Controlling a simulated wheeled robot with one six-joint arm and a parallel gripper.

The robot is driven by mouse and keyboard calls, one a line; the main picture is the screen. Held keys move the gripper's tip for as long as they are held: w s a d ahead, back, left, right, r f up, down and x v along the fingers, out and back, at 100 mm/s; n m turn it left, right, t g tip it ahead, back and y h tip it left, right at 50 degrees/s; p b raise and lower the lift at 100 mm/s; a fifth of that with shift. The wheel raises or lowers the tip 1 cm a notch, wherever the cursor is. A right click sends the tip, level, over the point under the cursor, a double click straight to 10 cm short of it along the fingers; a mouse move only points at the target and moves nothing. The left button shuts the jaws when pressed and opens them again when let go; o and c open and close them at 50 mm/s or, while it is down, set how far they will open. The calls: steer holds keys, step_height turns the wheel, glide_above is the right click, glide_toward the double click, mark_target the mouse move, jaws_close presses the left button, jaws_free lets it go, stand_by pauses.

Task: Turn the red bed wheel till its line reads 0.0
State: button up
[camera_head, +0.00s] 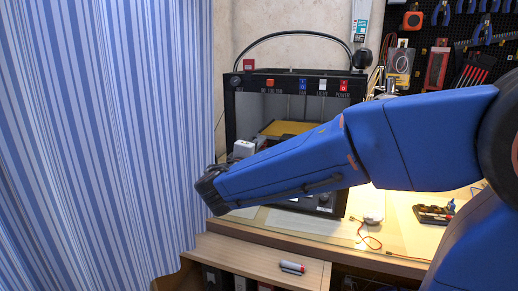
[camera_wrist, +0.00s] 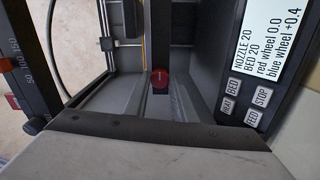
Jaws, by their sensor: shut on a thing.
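The black-framed printer (camera_head: 295,83) stands on the worktop, with a yellow plate (camera_head: 287,128) inside. My gripper (camera_head: 209,190) is at its lower left front corner, and its fingers are hard to make out. In the wrist view the red bed wheel (camera_wrist: 160,78) shows as a small red disc at the end of a dark upright bar. My gripper is shut on the red wheel, though the contact is not clear. The display (camera_wrist: 275,38) reads "red wheel 0.0" and "blue wheel +0.4". The blue wheel is not seen.
A striped curtain (camera_head: 105,130) hangs close to my gripper on the left. Buttons (camera_wrist: 245,102) sit below the display text. Tools hang on the pegboard (camera_head: 425,27) at right.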

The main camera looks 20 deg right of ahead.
stand_by(0.4)
steer(key=o, duration=1.1)
steer(key=shift+c, duration=0.2)
steer(key=shift+s, duration=0.1)
steer(key=v, duration=1.7)
steer(key=shift+a, duration=0.15)
steer(key=shift+s, duration=0.1)
